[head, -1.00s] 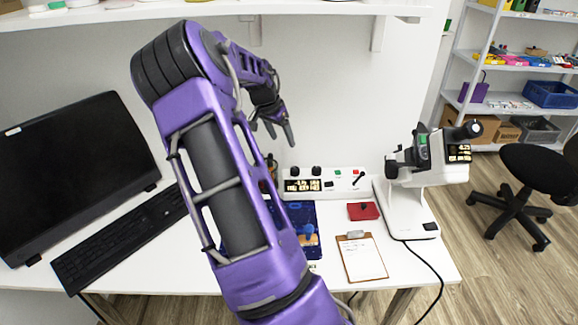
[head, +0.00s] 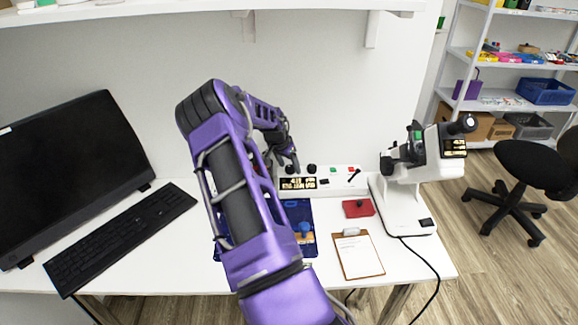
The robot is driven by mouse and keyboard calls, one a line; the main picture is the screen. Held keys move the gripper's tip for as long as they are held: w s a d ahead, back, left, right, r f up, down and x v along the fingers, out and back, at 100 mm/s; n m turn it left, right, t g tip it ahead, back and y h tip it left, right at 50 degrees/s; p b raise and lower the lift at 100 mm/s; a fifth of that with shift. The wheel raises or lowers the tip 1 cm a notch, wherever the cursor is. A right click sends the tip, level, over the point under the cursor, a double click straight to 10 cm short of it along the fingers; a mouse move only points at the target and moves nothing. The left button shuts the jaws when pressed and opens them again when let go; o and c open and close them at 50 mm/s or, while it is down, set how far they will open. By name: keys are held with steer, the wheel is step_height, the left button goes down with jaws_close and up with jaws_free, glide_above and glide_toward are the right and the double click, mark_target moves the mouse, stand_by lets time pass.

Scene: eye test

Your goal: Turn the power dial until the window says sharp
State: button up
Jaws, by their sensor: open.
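A white console (head: 345,181) stands at the back of the desk with a dark display window (head: 298,184). The window's small lit text is too blurred to read surely. A black knob (head: 311,169) shows on the console's top; I cannot tell whether it is the power dial. My gripper (head: 288,163) is open, fingers down, over the console's left end, hiding part of it. Whether it touches anything there I cannot tell. A white optical instrument (head: 402,193) at right has a black round knob (head: 464,123) and a lit window (head: 454,147), also unreadable.
A blue tray (head: 299,213) lies partly behind my arm. A red block (head: 358,208) and a clipboard (head: 358,256) lie in front of the console. A monitor (head: 70,165) and keyboard (head: 122,236) stand at left. A shelf (head: 200,14) hangs above.

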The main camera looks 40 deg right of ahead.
steer(key=shift+f, duration=0.1)
jaws_close()
stand_by(0.4)
steer(key=shift+d+b, duration=0.1)
steer(key=shift+b, duration=0.2)
steer(key=n+b, duration=0.1)
steer(key=n, duration=0.1)
steer(key=n+t+b, duration=0.1)
steer(key=b, duration=0.1)
steer(key=shift+s+d+f+n+t+y, duration=0.1)
steer(key=shift+s+f+n+t+y, duration=0.05)
steer(key=shift+n+t+y, duration=0.2)
steer(key=shift+n+t+y+b, duration=0.45)
steer(key=shift+n+y+b, duration=0.1)
steer(key=shift+n+b, duration=1.6)
